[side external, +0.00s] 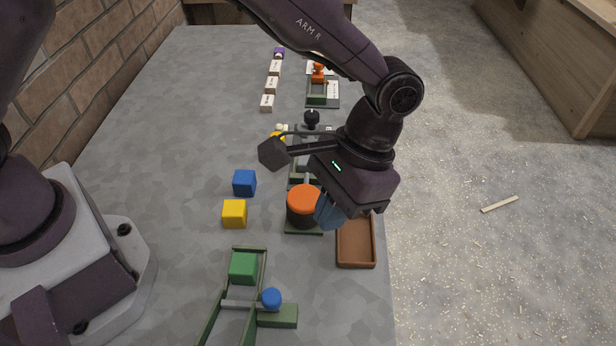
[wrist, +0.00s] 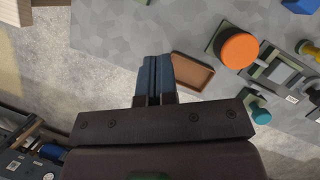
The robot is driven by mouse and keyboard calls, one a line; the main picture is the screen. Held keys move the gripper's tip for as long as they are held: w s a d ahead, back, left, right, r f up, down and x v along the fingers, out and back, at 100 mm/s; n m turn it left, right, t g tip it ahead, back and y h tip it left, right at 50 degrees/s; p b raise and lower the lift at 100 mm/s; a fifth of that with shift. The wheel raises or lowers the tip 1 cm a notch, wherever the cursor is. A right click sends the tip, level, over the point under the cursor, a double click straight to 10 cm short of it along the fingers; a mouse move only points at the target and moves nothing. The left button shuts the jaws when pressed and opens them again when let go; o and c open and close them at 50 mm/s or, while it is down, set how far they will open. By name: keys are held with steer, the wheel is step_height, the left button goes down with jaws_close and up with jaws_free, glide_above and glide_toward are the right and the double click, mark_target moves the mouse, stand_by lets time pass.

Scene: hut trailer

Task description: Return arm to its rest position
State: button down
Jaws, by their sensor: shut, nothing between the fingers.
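My gripper (side external: 330,212) hangs over the right edge of the grey table (side external: 140,150), beside an orange-topped round button (side external: 304,198) and above the far end of a brown tray (side external: 356,246). Its blue fingers are shut with nothing between them. In the wrist view, my gripper (wrist: 158,62) points toward the table edge. The brown tray (wrist: 192,73) lies just right of the fingertips there, and the orange button (wrist: 238,51) is further right. In the side view the gripper partly hides the button and the tray's far end.
A blue cube (side external: 244,183) and a yellow cube (side external: 234,214) lie left of the button. A green block (side external: 243,267) sits in a green frame near the front, beside a blue knob (side external: 271,298). White blocks (side external: 271,85) line the far table. Open floor (side external: 480,250) lies right.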

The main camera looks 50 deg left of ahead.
steer(key=s+a+r+n+t, duration=0.1)
steer(key=s+a+r+t, duration=0.4)
steer(key=a+r, duration=0.4)
steer(key=s+a+r+n+t, duration=0.1)
steer(key=s+a+r+t, duration=0.3)
steer(key=a+r, duration=0.6)
steer(key=s+a, duration=0.2)
steer(key=a, duration=0.4)
steer(key=shift+s+a+n+t+h, duration=0.2)
steer(key=shift+s+n+t+h, duration=0.1)
steer(key=shift+s+t+h, duration=0.1)
